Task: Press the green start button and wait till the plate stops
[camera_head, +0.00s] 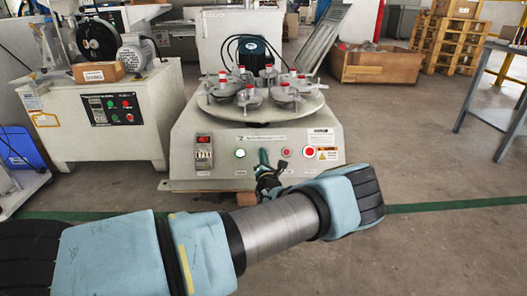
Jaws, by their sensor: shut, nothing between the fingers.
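The grey tile testing machine (255,170) stands in the middle of the view. Its round plate (310,107) on top carries several metal holders with red-topped knobs.
Right of my gripper are a pink button (286,152) and a red button (309,152) with a bright ring. A red switch (203,140) is at the panel's left. Another machine (110,130) stands left. A table (500,90) is at right.

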